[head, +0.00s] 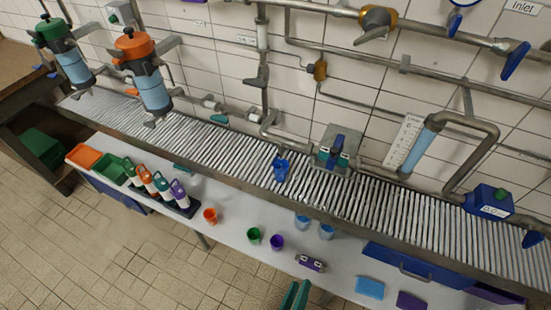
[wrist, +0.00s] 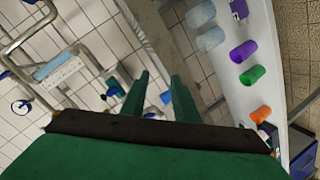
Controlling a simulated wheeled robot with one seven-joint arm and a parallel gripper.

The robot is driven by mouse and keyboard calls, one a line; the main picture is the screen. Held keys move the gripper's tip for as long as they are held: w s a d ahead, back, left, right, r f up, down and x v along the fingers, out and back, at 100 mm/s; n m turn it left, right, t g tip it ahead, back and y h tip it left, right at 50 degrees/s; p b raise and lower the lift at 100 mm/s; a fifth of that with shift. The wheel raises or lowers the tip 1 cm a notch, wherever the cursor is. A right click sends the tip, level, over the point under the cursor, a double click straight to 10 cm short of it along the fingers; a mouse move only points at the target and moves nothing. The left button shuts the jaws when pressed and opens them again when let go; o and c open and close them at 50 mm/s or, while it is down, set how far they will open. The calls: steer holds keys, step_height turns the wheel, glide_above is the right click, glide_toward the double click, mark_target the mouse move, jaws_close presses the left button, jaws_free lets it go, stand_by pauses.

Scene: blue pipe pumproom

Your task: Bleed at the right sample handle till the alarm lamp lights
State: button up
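My gripper (head: 295,296) shows as green fingers at the bottom edge of the head view, over the front of the bench. In the wrist view its two green fingers (wrist: 160,97) stand apart with nothing between them. Several handles show on the pipework: a blue one (head: 281,168) hanging over the slatted rack, a teal one (head: 218,118) further left, and a blue one (head: 532,239) at the far right. I cannot tell which is the right sample handle. No lit lamp is clear; a blue box (head: 489,201) with a display and a green knob sits at right.
A grey-plated fitting (head: 337,149) stands at the wall.

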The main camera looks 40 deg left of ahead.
steer(key=w+a+f+n+y, duration=0.1)
steer(key=w+a+n, duration=0.6)
steer(key=a+n, duration=0.15)
steer(key=n+t, duration=0.3)
steer(key=n, duration=1.1)
glide_toward(274, 161)
steer(key=x, duration=1)
steer(key=shift+w, duration=0.35)
steer(key=shift+c, duration=0.6)
jaws_close()
